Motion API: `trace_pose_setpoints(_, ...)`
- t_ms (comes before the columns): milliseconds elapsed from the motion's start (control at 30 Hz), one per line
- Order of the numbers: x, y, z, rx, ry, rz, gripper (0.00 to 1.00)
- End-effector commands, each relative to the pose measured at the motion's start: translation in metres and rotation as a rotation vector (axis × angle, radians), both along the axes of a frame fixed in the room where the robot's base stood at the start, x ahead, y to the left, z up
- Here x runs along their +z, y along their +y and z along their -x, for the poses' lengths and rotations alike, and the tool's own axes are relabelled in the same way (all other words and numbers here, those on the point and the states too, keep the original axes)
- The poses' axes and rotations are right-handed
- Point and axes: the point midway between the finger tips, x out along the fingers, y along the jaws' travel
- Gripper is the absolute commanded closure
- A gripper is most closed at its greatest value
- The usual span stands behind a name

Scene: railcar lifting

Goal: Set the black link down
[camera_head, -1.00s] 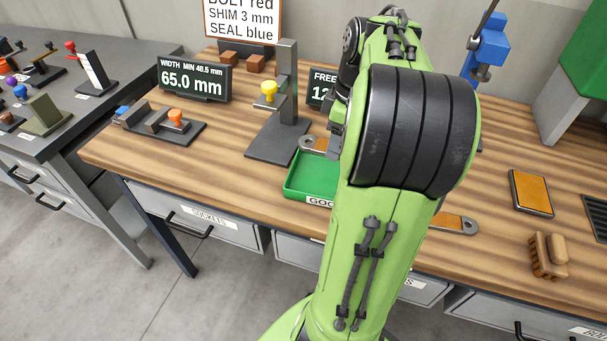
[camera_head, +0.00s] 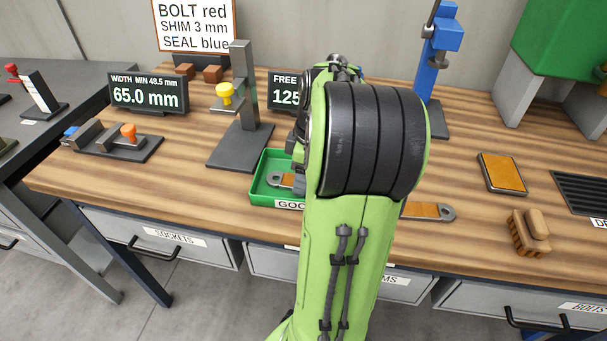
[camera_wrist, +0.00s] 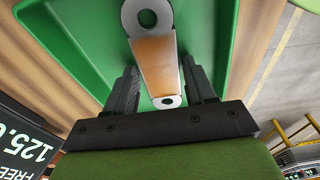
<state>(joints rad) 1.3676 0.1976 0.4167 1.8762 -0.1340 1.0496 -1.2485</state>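The link in the tray has a flat orange middle and grey ends with round holes; no black shows on it. In the head view its left end (camera_head: 274,180) shows over the green tray's floor, and my arm hides the rest. In the wrist view the link (camera_wrist: 154,58) lies between the two fingers of my gripper (camera_wrist: 160,66), whose tips appear to meet its sides. The green tray (camera_head: 262,196) is labelled GOO…, the label partly hidden. Whether the link touches the tray floor is unclear.
A second orange link (camera_head: 430,210) lies right of my arm. A dark-based gauge stand (camera_head: 240,148) is left of the tray, and a FREE display (camera_head: 285,92) stands behind. A brush (camera_head: 530,233) and an orange pad (camera_head: 502,172) lie right. The front-left tabletop is clear.

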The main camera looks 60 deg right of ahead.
Motion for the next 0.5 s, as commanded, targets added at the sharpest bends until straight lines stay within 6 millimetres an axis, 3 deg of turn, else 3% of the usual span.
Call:
trace_pose_setpoints(33, 0.000, 0.000, 0.000, 0.000, 0.000, 0.000, 0.37)
trace_pose_setpoints(100, 0.001, 0.000, 0.000, 0.000, 0.000, 0.000, 0.27)
trace_pose_setpoints(367, 0.001, 0.000, 0.000, 0.000, 0.000, 0.000, 0.27)
trace_pose_setpoints(500, 0.020, -0.002, 0.001, -0.001, -0.002, 0.003, 0.27)
